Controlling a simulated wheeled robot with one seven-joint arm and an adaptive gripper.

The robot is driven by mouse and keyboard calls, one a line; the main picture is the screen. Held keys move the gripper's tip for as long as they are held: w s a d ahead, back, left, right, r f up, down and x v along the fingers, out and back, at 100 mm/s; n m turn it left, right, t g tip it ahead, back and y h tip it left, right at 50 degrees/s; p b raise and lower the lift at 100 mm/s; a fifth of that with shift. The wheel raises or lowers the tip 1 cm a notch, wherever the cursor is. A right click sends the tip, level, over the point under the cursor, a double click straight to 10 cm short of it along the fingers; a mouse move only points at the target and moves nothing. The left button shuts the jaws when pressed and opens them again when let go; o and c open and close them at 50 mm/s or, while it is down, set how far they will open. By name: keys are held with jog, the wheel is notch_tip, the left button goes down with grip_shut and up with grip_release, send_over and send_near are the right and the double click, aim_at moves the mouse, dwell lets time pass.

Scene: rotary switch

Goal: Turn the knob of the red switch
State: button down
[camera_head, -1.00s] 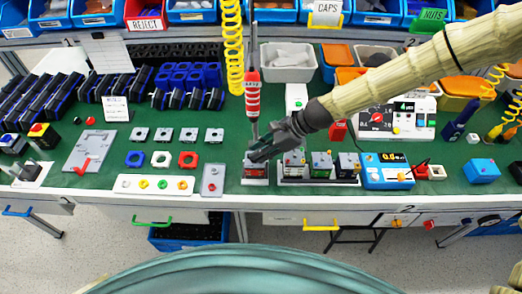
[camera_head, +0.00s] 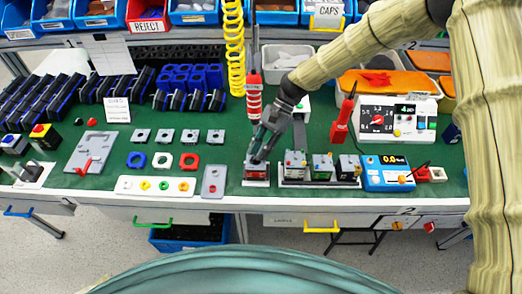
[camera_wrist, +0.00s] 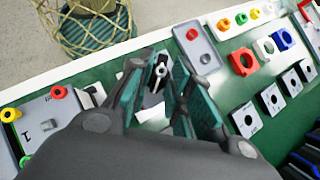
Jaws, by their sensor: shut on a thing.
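The red switch (camera_head: 256,174) stands at the front edge of the green bench, left of a row of similar switches. My gripper (camera_head: 259,157) comes down on its top from the upper right, and its fingers hide most of the knob in the head view. In the wrist view, the black knob (camera_wrist: 160,70) with a pale pointer sits between the two teal-padded fingers of my gripper (camera_wrist: 158,76). The fingers are shut on the knob. The switch's red body is mostly hidden there.
Three similar switches (camera_head: 321,168) stand on a tray close to the right, then a blue meter (camera_head: 386,174). A grey plate with a red button (camera_head: 213,182) lies close to the left. A red-and-white tool (camera_head: 254,92) hangs behind on a yellow coil.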

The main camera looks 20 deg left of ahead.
jog(key=shift+s+a+f+n+g+h, duration=0.1)
jog(key=shift+s+f+n+g+h, duration=0.25)
jog(key=shift+n+h, duration=0.45)
jog(key=shift+n, duration=0.3)
jog(key=shift+f, duration=0.1)
jog(key=c, duration=1.5)
grip_release()
jog(key=shift+w, duration=0.1)
jog(key=shift+w+r, duration=0.45)
jog(key=shift+r, duration=0.1)
jog(key=v, duration=1.1)
jog(key=shift+s, duration=0.15)
